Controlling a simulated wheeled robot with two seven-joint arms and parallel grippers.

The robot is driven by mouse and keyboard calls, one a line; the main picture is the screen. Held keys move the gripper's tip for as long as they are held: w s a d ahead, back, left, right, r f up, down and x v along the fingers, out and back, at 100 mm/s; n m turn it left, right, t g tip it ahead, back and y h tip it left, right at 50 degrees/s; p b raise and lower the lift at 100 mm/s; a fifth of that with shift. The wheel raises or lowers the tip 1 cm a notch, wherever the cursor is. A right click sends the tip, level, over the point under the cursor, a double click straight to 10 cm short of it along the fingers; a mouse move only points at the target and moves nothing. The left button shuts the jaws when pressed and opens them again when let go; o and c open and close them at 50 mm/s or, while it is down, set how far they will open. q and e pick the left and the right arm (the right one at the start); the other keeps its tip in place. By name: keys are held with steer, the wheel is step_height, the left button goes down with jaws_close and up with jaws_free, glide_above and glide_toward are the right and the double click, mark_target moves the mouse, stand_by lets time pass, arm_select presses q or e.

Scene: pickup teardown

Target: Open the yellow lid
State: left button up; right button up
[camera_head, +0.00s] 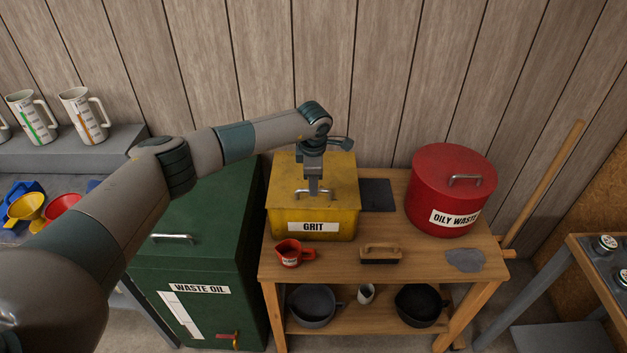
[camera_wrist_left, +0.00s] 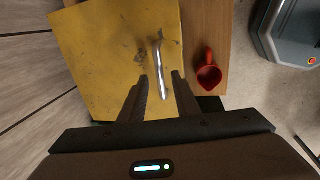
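The yellow lid (camera_head: 337,170) is shut on the yellow box labelled GRIT (camera_head: 268,222), which stands on a wooden bench. A silver handle (camera_head: 328,191) is on top of the lid near its front. In the left wrist view the yellow lid (camera_wrist_left: 105,60) fills the left and middle, with the handle (camera_wrist_left: 158,65) upright in the picture. My left gripper (camera_head: 314,190) is above the lid by the handle. In the left wrist view its fingers (camera_wrist_left: 163,85) are apart, with the handle's near end between or just beyond the tips; I cannot tell contact. My right gripper is not in view.
A red cup (camera_head: 289,254) and a brush (camera_head: 380,254) sit on the bench (camera_head: 335,264) before the box. A red OILY WASTE can (camera_head: 452,185) stands to the right. A green WASTE OIL bin (camera_head: 200,240) is at the left. The wall is close behind.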

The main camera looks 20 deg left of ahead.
arm_select(q)
steer(key=shift+w+a+f, duration=0.1)
steer(key=shift+w+f, duration=0.05)
steer(key=shift+f, duration=0.7)
jaws_close()
steer(key=shift+w, duration=0.1)
